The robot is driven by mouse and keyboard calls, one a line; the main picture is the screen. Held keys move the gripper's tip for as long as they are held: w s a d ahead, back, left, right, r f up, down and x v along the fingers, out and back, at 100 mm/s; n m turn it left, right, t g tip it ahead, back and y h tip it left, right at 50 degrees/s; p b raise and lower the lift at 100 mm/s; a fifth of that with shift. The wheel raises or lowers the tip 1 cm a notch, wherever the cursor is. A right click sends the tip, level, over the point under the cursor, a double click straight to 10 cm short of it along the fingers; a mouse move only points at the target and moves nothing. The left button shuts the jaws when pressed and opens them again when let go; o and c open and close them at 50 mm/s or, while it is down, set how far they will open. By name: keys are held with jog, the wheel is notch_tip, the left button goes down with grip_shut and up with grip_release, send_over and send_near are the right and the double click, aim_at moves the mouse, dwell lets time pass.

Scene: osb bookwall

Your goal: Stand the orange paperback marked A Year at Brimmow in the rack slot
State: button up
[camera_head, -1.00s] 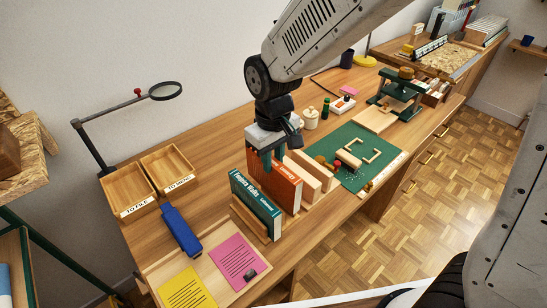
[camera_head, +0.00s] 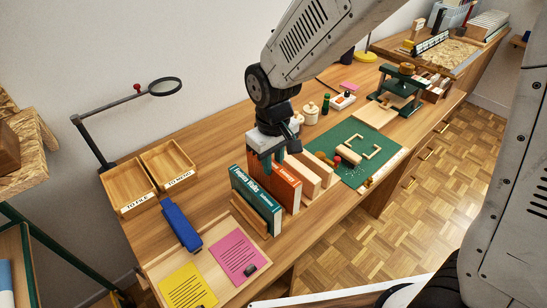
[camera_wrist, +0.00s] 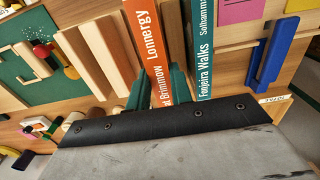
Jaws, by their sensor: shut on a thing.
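The book is in the gap of the wooden rack (camera_head: 309,189), between the teal book Foujeira Walks (camera_head: 257,203) and the wooden dividers. Whether its lower edge touches the rack floor is hidden.
A blue object (camera_head: 181,228) and a board with yellow and pink sheets (camera_head: 215,296) lie at the front left. Two wooden trays (camera_head: 128,190) stand behind. A green mat (camera_head: 350,172) with small wooden parts lies right of the rack.

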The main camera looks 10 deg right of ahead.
jog(key=shift+f, duration=1.85)
jog(key=o, duration=1.2)
jog(key=shift+c, duration=0.2)
jog(key=shift+r, duration=3.45)
